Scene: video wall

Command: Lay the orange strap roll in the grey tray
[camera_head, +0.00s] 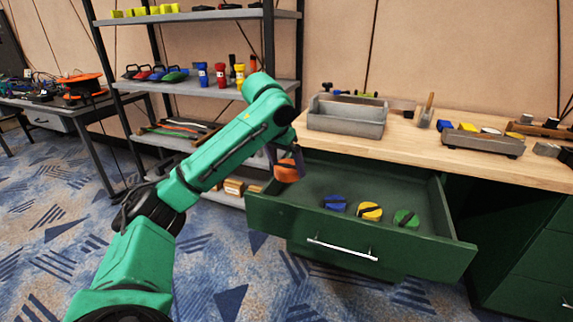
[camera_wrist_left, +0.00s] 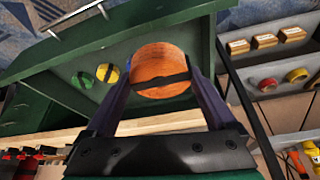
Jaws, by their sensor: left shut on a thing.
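The orange strap roll (camera_head: 290,170) is between the fingers of my left gripper (camera_head: 284,155), above the left side of the open green drawer. The left wrist view shows the orange roll (camera_wrist_left: 162,70), with a dark band across it, gripped between both fingers. The grey tray (camera_head: 345,128) stands on the wooden worktop behind the drawer, up and to the right of the gripper. It is open-topped and its visible inside looks empty. My right gripper is not in view.
The drawer (camera_head: 360,246) holds a blue roll (camera_head: 334,203), a yellow roll (camera_head: 370,211) and a green roll (camera_head: 406,219). A second tray (camera_head: 480,147) with small items sits farther right on the worktop. A shelf rack (camera_head: 200,86) stands to the left.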

